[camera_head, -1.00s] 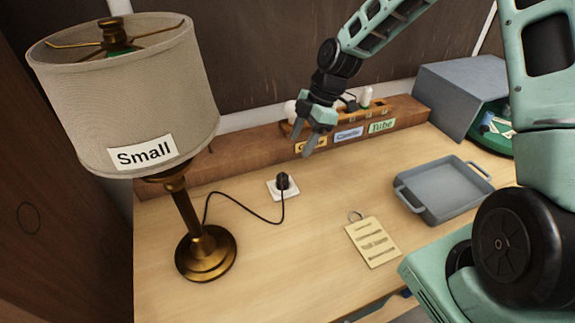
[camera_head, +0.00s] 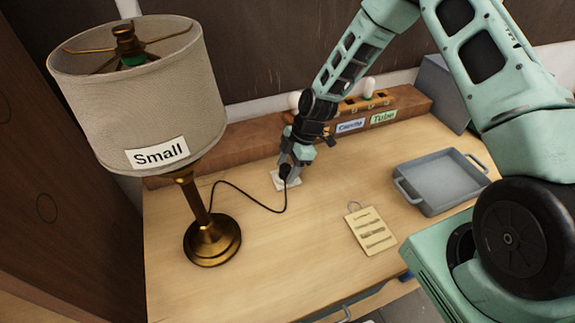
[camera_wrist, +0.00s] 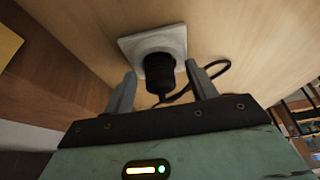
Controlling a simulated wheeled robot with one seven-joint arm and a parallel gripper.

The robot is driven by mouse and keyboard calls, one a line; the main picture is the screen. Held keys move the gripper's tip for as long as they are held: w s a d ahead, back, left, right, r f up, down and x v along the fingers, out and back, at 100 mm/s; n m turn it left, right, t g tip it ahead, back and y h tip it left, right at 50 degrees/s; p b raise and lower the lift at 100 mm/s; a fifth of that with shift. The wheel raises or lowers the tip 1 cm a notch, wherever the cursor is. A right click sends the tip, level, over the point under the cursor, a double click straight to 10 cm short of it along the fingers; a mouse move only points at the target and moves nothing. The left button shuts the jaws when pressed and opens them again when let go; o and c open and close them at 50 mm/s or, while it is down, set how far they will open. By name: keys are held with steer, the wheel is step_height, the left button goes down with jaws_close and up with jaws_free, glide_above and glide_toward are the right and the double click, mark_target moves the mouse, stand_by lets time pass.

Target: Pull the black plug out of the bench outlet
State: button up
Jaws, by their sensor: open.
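The black plug (camera_head: 285,171) sits in the white bench outlet (camera_head: 279,184) on the wooden bench. Its black cord (camera_head: 237,188) curves left to the brass lamp (camera_head: 210,240) with a beige shade labelled "Small". My gripper (camera_head: 291,168) is down at the plug and partly covers it in the head view. In the wrist view the plug (camera_wrist: 159,74) stands in the square outlet plate (camera_wrist: 134,42), between my two open fingers (camera_wrist: 163,88). A gap shows on each side, so the fingers do not visibly touch the plug.
A grey tray (camera_head: 440,182) stands to the right, and a tan note card (camera_head: 371,231) lies in front of it. A wooden rail with labels (camera_head: 383,117) runs along the back. The bench between lamp and card is clear.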

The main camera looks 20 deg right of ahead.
mark_target(282, 168)
steer(key=c, duration=1.1)
steer(key=shift+o, duration=0.2)
steer(key=shift+r, duration=0.2)
steer(key=shift+r+p, duration=1.3)
steer(key=shift+r, duration=0.9)
